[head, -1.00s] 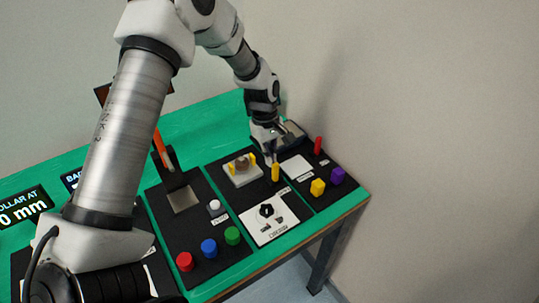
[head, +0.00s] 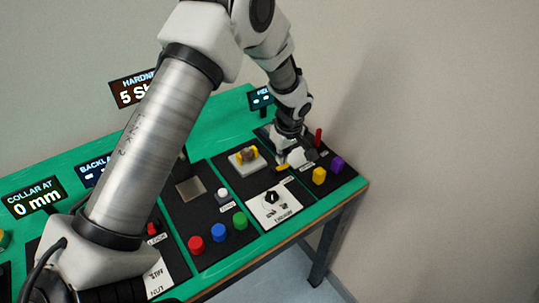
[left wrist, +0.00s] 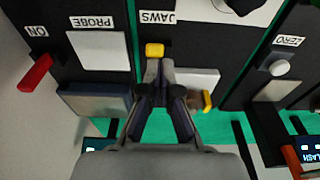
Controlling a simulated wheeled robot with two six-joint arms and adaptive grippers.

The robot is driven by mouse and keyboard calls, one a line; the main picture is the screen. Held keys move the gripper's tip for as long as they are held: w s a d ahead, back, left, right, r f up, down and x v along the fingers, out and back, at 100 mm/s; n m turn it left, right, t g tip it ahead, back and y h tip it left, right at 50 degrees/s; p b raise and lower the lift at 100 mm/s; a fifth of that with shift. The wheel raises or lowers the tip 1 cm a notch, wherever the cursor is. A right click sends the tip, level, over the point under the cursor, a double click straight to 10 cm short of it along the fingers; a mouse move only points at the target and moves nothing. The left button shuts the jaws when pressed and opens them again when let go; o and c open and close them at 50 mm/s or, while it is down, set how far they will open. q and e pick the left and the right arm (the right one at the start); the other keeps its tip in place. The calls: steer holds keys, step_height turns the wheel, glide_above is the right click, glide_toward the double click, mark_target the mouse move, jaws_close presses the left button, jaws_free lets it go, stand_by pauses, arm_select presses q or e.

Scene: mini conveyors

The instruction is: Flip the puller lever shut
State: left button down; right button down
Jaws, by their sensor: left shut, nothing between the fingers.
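The puller lever is a small yellow lever (head: 282,168) by the JAWS label, beside the puller block (head: 246,160) with its yellow jaws and brown hub. In the head view it looks low and tilted over. In the left wrist view the yellow lever (left wrist: 154,50) shows end-on, just past my fingertips. My left gripper (head: 281,153) is shut and empty, right behind the lever; in the left wrist view its closed fingertips (left wrist: 160,66) are at or against it. I cannot tell whether they touch. The lever's base is hidden. My right gripper is not in view.
A red lever (left wrist: 37,72) marked ON and a white PROBE pad (left wrist: 95,48) are beside the gripper. Yellow (head: 319,176) and purple (head: 337,164) knobs stand at the right. A dial panel (head: 274,207) lies in front. My left arm crosses the left panels.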

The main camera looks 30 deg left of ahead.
arm_select(q)
steer(key=shift+w+f, duration=0.4)
steer(key=shift+w, duration=0.05)
steer(key=shift+s+r, duration=0.1)
steer(key=shift+s, duration=0.05)
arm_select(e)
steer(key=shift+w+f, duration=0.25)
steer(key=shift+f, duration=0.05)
arm_select(q)
steer(key=shift+a, duration=0.2)
steer(key=shift+w+a+f, duration=0.3)
steer(key=shift+a, duration=0.15)
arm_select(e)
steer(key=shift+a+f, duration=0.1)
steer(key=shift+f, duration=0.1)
arm_select(q)
steer(key=shift+s+r, duration=0.1)
steer(key=shift+r, duration=0.05)
